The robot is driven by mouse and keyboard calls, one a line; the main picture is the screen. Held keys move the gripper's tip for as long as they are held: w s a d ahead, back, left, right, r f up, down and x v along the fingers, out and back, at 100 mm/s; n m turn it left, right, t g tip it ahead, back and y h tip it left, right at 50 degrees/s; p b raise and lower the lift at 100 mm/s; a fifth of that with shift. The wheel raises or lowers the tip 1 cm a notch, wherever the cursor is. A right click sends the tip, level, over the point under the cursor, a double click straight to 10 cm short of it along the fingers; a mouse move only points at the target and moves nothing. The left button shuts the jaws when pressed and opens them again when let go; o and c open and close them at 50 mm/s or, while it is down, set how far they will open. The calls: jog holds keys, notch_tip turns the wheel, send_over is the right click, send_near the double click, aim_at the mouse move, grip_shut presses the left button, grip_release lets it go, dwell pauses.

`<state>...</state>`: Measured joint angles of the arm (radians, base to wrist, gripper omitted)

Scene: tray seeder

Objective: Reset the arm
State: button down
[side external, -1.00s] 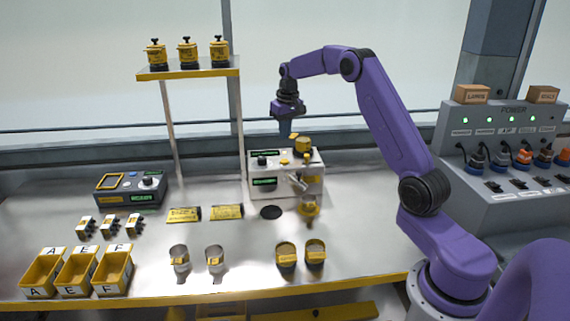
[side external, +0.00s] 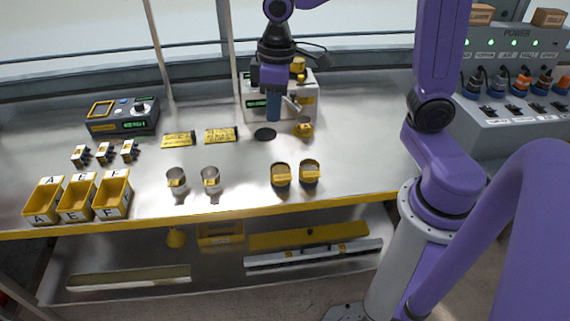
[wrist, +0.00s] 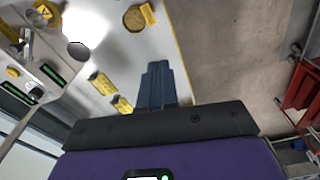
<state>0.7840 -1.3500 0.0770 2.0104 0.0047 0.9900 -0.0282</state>
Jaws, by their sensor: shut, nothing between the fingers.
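My gripper (side external: 273,108) is shut and empty. In the side view it points down in front of the grey seeder machine (side external: 307,106), above the bench, and hides part of the machine. My purple arm reaches up out of the top of the side view.
The steel bench (side external: 235,160) holds two empty metal cups (side external: 176,181), two yellow-topped cups (side external: 281,174), yellow labelled bins (side external: 43,206), small blocks (side external: 104,153), yellow plates (side external: 179,139) and a control box (side external: 122,117). The power panel (side external: 515,80) stands right.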

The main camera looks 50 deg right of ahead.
jog(key=s+d+f+n, duration=0.1)
jog(key=s+n, duration=0.2)
jog(key=s, duration=0.6)
jog(key=s+f+n, duration=0.2)
jog(key=s, duration=0.8)
jog(key=shift+d+n, duration=0.4)
